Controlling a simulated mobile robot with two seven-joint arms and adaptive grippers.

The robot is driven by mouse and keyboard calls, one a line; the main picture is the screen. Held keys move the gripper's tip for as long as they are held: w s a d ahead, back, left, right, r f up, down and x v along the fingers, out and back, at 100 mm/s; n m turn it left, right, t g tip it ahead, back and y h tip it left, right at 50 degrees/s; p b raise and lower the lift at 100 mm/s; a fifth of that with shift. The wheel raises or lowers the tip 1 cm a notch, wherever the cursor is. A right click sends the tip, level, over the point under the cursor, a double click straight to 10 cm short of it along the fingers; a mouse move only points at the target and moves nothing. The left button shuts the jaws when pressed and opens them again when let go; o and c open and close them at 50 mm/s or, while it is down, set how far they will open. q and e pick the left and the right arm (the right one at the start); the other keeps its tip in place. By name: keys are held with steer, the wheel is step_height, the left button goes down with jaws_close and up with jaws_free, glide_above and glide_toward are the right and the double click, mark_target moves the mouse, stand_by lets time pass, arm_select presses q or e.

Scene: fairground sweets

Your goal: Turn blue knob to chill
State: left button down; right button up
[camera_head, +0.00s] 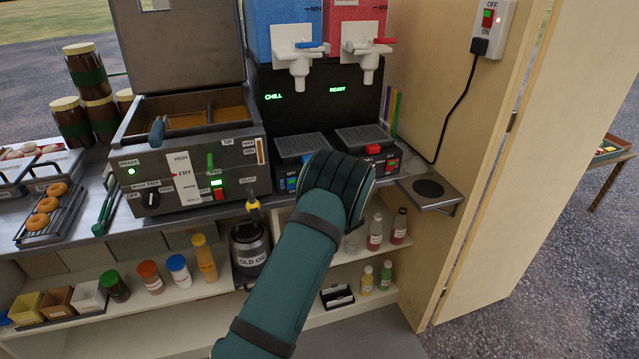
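The drinks machine has a blue tank (284,18) on the left and a red tank (357,22) on the right. Its black front shows a lit green CHILL sign (273,97) under the blue tank and a lit READY sign (337,90) under the red one. My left gripper (340,187) is in front of the base, between the two drip trays. Its fingers are hidden behind its dark ridged body.
A fryer (190,165) stands close on the left, with an old-oil can (250,245) below. A round black pad on a side shelf (428,188) is at the right. Bottles (374,232) stand on the lower shelf. A wall switch (490,18) has a hanging cord.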

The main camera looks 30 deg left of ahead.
arm_select(q)
steer(key=shift+w+r, duration=0.1)
steer(key=shift+r, duration=0.15)
steer(key=c, duration=0.6)
jaws_free()
steer(key=shift+f, duration=0.15)
steer(key=shift+f, duration=0.1)
